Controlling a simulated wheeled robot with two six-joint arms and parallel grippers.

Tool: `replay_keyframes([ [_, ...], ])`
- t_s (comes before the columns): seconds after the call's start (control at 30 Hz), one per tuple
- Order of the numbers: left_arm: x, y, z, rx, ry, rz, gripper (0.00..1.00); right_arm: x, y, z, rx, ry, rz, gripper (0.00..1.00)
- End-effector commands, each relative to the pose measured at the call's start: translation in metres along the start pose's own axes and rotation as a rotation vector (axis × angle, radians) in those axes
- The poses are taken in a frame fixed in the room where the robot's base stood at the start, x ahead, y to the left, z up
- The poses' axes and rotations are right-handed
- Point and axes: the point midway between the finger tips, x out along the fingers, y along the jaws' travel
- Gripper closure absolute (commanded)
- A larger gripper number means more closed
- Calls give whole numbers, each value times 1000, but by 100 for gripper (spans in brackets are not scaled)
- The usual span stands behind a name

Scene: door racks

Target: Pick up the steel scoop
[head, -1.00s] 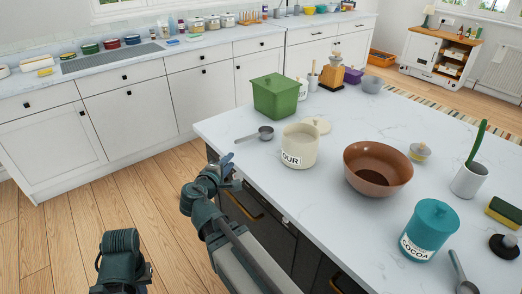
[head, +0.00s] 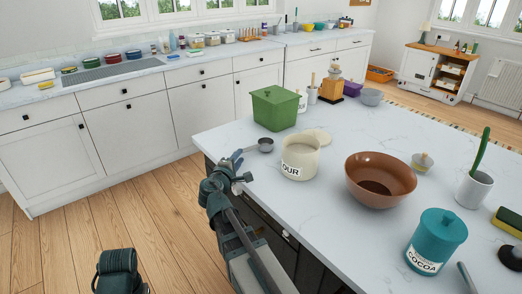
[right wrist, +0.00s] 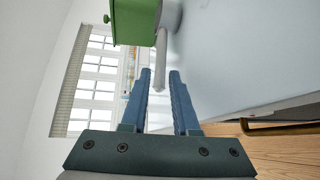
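A steel scoop (head: 265,145) lies on the white island top near its left edge, between the green box and the flour canister. Its handle points left, towards my right gripper (head: 239,157), which is at the counter edge. In the right wrist view the fingers of my right gripper (right wrist: 160,76) are apart, and the scoop's grey handle (right wrist: 160,58) reaches towards the gap between the fingertips. I cannot tell whether a finger touches it.
The green box (head: 276,108) stands behind the scoop, and the open flour canister (head: 300,160) stands to its right with a lid beside it. A brown bowl (head: 380,165) and a teal cocoa canister (head: 437,235) are further right. Another scoop-like handle (head: 467,277) shows at the bottom right.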

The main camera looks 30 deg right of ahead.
Motion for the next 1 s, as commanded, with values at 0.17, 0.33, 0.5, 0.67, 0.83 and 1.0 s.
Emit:
replay_keyframes([
  [0.17, 0, 0, 0, 0, 0, 0, 100, 2, 0, 0, 0, 0, 0, 71],
  [0.33, 4, 0, 0, 0, 0, 0, 100, 17, -2, -1, 1, -2, -1, 71],
  [0.5, 9, 1, 0, 0, 0, 0, 100, 43, -2, -2, 1, -3, -1, 71],
  [0.67, 10, 1, -1, 0, 0, 0, 100, 53, -1, -1, 1, 0, 0, 71],
  [0.83, 9, 1, 0, 0, 0, 0, 100, 52, -1, -1, 0, 0, 0, 73],
  [1.0, 9, 1, 0, 0, 0, 0, 100, 52, -1, -1, 0, 0, 0, 100],
])
